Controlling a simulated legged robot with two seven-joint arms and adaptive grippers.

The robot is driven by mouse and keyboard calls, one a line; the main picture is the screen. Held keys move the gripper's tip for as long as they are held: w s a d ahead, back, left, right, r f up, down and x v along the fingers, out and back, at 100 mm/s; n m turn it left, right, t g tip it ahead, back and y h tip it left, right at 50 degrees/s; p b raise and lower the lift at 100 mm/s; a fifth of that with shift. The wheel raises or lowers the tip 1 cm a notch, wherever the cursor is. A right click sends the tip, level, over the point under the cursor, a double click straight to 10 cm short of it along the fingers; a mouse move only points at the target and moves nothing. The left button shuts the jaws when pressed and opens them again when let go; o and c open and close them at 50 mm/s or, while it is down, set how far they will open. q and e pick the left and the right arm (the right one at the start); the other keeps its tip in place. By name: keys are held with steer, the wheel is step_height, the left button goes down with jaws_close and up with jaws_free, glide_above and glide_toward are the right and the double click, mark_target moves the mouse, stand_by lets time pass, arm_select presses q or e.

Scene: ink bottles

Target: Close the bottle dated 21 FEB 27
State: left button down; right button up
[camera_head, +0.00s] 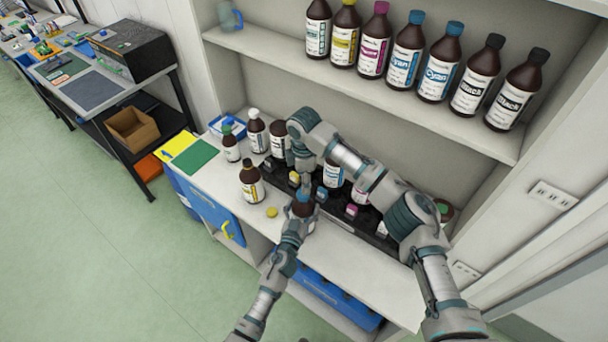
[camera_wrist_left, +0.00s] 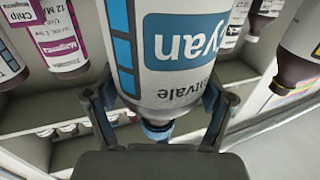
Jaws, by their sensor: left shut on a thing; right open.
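My left gripper (camera_head: 301,207) is shut on a dark bottle with a blue cap (camera_head: 303,194) above the front of the counter. In the left wrist view a bottle with a blue "Cyan" label (camera_wrist_left: 185,45) fills the middle between the two fingers, its blue cap (camera_wrist_left: 157,132) low in the picture. My right gripper (camera_head: 301,164) is open and points down over the black rack, apart from the held bottle. A yellow-label bottle (camera_head: 251,184) stands to the left; a loose yellow cap (camera_head: 272,212) lies in front of it. I cannot read any date.
Several bottles stand behind the rack (camera_head: 338,216), partly hidden by my right arm. Small coloured caps sit along the rack. A green-and-yellow mat (camera_head: 193,158) lies at the left. Several capped bottles line the upper shelf (camera_head: 400,101). The counter's front strip is mostly clear.

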glide_above(303, 212)
steer(key=w, duration=0.3)
steer(key=f, duration=0.6)
steer(key=shift+w+d+f, duration=0.15)
steer(key=shift+w+f, duration=0.05)
steer(key=shift+f, duration=0.1)
steer(key=c, duration=1.2)
steer(key=m, duration=0.6)
steer(key=shift+s+m, duration=0.1)
steer(key=shift+m, duration=0.3)
steer(key=m, duration=0.4)
steer(key=o, duration=1.3)
